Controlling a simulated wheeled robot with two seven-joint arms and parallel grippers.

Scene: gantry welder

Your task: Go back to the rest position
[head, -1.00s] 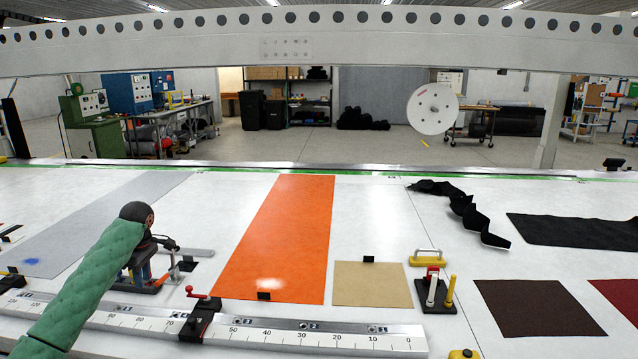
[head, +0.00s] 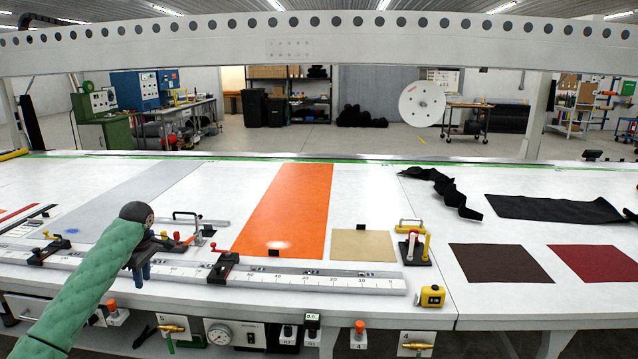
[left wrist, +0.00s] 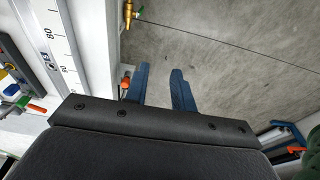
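My left gripper (head: 138,270), with dark blue fingers, shows in the head view at the end of my green-sleeved arm. It is in front of the ruler rail, over the table's front edge. In the left wrist view, its two fingers (left wrist: 160,76) stand apart with nothing between them, above bare grey floor. My right gripper is in neither view.
The white table (head: 390,310) carries a ruler rail (head: 310,281) along its front, with red-handled clamps. An orange sheet (head: 290,205), a tan sheet (head: 362,245) and a yellow tape measure (head: 431,296) lie on it. Valves and a gauge (head: 219,334) line the table front.

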